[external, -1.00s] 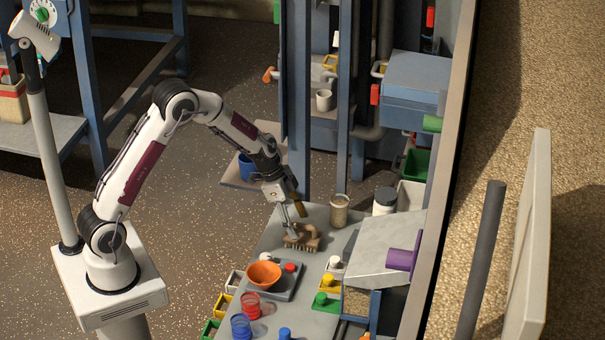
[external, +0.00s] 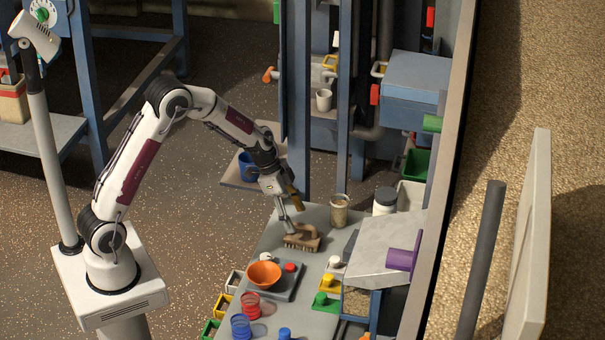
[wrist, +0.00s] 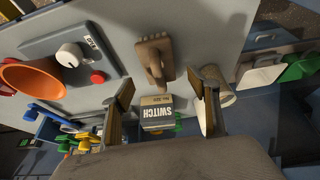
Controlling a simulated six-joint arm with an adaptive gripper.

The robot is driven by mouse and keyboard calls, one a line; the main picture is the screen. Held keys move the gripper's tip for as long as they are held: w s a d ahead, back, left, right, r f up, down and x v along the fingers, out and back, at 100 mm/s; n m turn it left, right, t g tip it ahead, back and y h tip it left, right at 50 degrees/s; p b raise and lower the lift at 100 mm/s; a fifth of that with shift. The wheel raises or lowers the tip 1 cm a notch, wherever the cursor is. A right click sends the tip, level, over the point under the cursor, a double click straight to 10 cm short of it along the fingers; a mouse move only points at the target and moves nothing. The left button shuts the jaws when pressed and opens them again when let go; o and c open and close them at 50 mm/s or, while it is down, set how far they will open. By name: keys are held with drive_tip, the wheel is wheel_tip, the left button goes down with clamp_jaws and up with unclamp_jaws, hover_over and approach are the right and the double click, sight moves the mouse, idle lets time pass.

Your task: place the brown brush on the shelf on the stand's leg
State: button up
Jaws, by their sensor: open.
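My gripper (external: 289,220) is open and empty beside and above the brush. In the wrist view my gripper (wrist: 165,103) has its two fingers wide apart. A small brown shelf (external: 233,181) stands by the blue uprights and carries a blue cup (external: 246,166). A grey shelf (external: 45,138) is on the blue frame at far left. I cannot tell which shelf is meant.
An orange bowl (external: 264,274) on a grey control box (external: 291,283), red and blue coils and a jar (external: 339,211) share the table (external: 310,216). A blue upright (external: 298,110) stands behind the brush.

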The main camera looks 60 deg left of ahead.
drive_tip(key=s+d+r+n+y, duration=0.1)
drive_tip(key=s+r+n, duration=0.2)
drive_tip(key=s+r, duration=1.2)
drive_tip(key=s+a+r+n+t+y, duration=0.1)
drive_tip(key=s+r+n, duration=0.2)
drive_tip(key=s, duration=0.6)
drive_tip(key=s+a+r+n+t+y, duration=0.1)
drive_tip(key=s+a+r+n, duration=0.1)
drive_tip(key=s, duration=0.8)
drive_tip(key=shift+s+a+r+n, duration=0.15)
drive_tip(key=shift+r+n, duration=0.35)
drive_tip(key=shift+r, duration=0.6)
drive_tip(key=shift+c, duration=0.2)
drive_tip(key=c, duration=1.1)
